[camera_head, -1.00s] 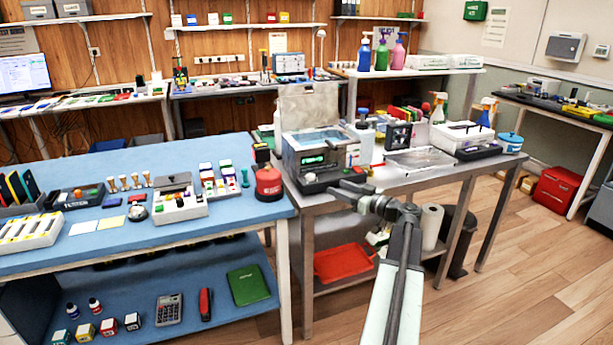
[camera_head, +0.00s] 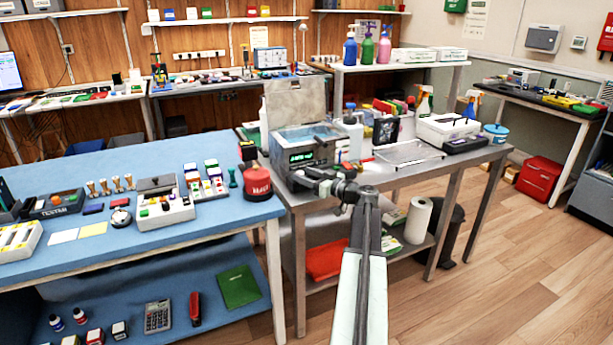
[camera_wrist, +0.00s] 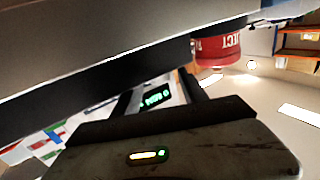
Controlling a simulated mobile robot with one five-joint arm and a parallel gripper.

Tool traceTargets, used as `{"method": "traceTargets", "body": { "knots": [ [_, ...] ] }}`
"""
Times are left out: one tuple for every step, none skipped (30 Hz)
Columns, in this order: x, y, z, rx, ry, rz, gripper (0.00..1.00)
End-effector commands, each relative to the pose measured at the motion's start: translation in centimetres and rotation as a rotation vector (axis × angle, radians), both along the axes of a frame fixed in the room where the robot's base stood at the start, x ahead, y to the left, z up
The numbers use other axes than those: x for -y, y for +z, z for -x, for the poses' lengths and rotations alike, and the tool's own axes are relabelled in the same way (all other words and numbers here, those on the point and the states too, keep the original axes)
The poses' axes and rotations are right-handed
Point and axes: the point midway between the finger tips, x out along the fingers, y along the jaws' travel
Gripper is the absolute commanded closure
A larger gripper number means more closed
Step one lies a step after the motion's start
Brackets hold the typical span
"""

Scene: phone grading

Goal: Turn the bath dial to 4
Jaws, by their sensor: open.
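The metal bath (camera_head: 330,142), with its lid raised and a green lit display (camera_head: 301,157), stands on the steel table. My gripper (camera_head: 298,178) is in front of the bath's lower front, close to the panel. I cannot tell whether it touches. The dial cannot be made out; my gripper and wrist cover part of the lower front. In the wrist view, my open gripper (camera_wrist: 160,88) shows as two dark fingers with the green display (camera_wrist: 155,98) between them. No dial is clear there, and nothing is seen held.
A clear tray (camera_head: 408,154) and white box (camera_head: 447,127) lie to the right. Wooden floor (camera_head: 510,250) is free at right.

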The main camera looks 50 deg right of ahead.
Motion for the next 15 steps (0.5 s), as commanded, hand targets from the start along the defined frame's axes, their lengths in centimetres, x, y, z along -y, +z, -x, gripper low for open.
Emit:
{"method": "traceTargets", "body": {
  "knots": [
    [0.01,0.00,-0.04,0.000,0.000,0.000,0.50],
    [0.01,0.00,-0.02,0.000,0.000,0.000,0.50],
    [0.01,0.00,-0.01,0.000,-0.001,0.000,0.50],
    [0.01,0.00,0.00,0.000,-0.001,0.000,0.50],
    [0.02,0.00,0.01,0.000,-0.001,0.000,0.50],
    [0.02,0.00,0.02,0.000,-0.001,0.000,0.55],
    [0.03,0.00,0.03,0.000,-0.001,0.000,0.64],
    [0.02,0.00,0.03,0.000,-0.001,0.000,0.72],
    [0.03,0.00,0.04,0.000,-0.001,0.000,0.83],
    [0.04,0.00,0.05,0.000,-0.001,0.000,0.92],
    [0.04,0.00,0.05,0.000,-0.001,0.000,1.00],
    [0.05,0.00,0.06,0.000,-0.001,0.000,1.00],
    [0.72,0.00,0.43,0.000,-0.009,0.000,1.00],
    [0.49,-0.01,0.34,0.000,-0.006,0.000,1.00],
    [0.43,0.00,0.32,0.000,-0.007,0.000,1.00]
  ]
}}
